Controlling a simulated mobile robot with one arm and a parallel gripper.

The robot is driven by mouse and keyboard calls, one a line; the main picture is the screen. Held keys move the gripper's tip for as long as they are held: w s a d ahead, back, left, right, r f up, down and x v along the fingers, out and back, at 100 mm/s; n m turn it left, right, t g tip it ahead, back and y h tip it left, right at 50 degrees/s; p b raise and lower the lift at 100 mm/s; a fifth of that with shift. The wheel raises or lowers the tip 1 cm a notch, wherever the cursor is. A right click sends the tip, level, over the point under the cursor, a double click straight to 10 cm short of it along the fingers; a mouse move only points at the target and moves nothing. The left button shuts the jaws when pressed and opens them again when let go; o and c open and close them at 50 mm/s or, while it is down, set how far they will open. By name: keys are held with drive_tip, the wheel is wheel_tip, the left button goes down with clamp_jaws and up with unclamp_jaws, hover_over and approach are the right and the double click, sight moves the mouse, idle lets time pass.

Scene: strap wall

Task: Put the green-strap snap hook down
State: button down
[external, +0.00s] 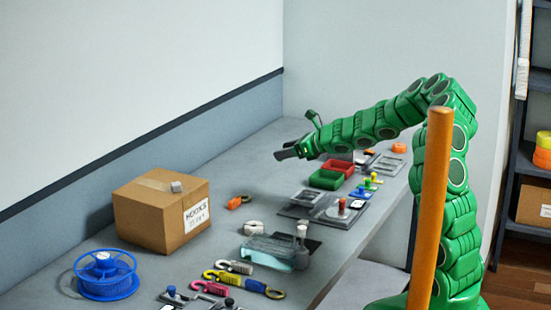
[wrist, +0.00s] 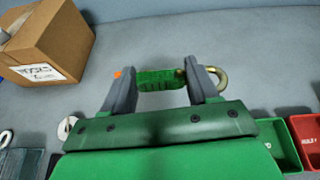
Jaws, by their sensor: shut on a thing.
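My gripper (wrist: 160,74) shows in the wrist view with its two grey fingers on either side of the green-strap snap hook (wrist: 160,80). The green strap lies crosswise between the fingers, and a brass-coloured hook end sticks out past the right finger. In the external view my gripper (external: 289,152) is held out over the far part of the grey bench, above its surface. The snap hook cannot be made out in the external view.
The grey bench (external: 225,175) has bare room behind the gripper, towards the wall. A cardboard box (external: 150,218) and a blue spool (external: 106,278) stand nearer the camera. Green and red trays (external: 325,179) and several small parts line the front side. An orange post (external: 436,200) stands before my arm.

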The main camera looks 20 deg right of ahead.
drive_tip(key=shift+s+a+f, duration=0.6)
drive_tip(key=shift+s+f, duration=0.05)
drive_tip(key=shift+s, duration=0.25)
hover_over(263, 189)
drive_tip(key=shift+s+f, duration=0.1)
drive_tip(key=shift+f, duration=6.4)
drive_tip(key=shift+f, duration=0.1)
drive_tip(key=shift+c, duration=1.4)
unclamp_jaws()
